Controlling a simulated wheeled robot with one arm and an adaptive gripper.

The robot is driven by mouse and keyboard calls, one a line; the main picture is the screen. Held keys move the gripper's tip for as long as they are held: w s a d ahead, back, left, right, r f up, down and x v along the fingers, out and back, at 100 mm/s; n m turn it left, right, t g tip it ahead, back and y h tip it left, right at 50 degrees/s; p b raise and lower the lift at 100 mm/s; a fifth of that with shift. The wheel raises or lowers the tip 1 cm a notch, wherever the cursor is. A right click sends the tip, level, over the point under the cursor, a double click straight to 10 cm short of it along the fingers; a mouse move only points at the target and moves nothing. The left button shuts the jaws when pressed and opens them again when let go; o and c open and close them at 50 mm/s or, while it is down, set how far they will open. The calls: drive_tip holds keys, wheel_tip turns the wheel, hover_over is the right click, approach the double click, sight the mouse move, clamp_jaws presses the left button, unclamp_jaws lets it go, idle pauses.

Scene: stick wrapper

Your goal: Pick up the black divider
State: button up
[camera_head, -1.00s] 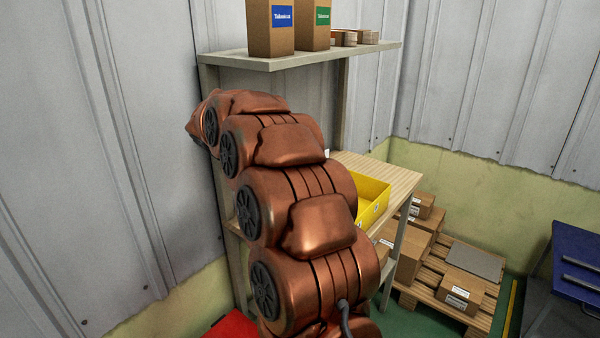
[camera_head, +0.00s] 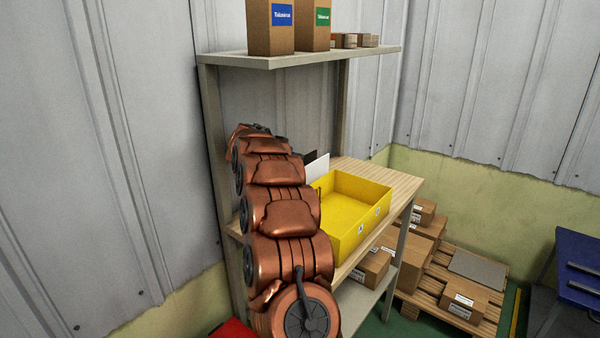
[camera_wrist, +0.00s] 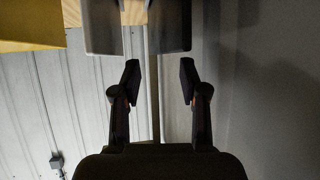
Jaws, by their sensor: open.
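A black divider (camera_head: 309,156) shows as a small dark edge behind a white panel (camera_head: 317,170), left of the yellow bin (camera_head: 345,213) on the wooden table. My arm hides the rest of it. My gripper (camera_wrist: 160,78) is open and empty in the wrist view, its two dark fingers apart. Just beyond the fingertips are two greyish upright pieces, a left one (camera_wrist: 102,28) and a darker right one (camera_wrist: 170,28). I cannot tell for sure which is the divider. My gripper is hidden in the head view.
The wooden table (camera_head: 403,184) stands against the metal wall. A shelf (camera_head: 300,61) above it holds cardboard boxes (camera_head: 270,28). The yellow bin also shows in the wrist view (camera_wrist: 30,28). Boxes on a pallet (camera_head: 440,304) stand on the floor to the right.

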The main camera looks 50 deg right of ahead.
drive_tip(key=shift+p+x, duration=1.1)
drive_tip(key=shift+x, duration=1.05)
drive_tip(key=shift+p+x, duration=0.35)
drive_tip(key=shift+x, duration=0.65)
drive_tip(key=shift+s, duration=0.1)
clamp_jaws()
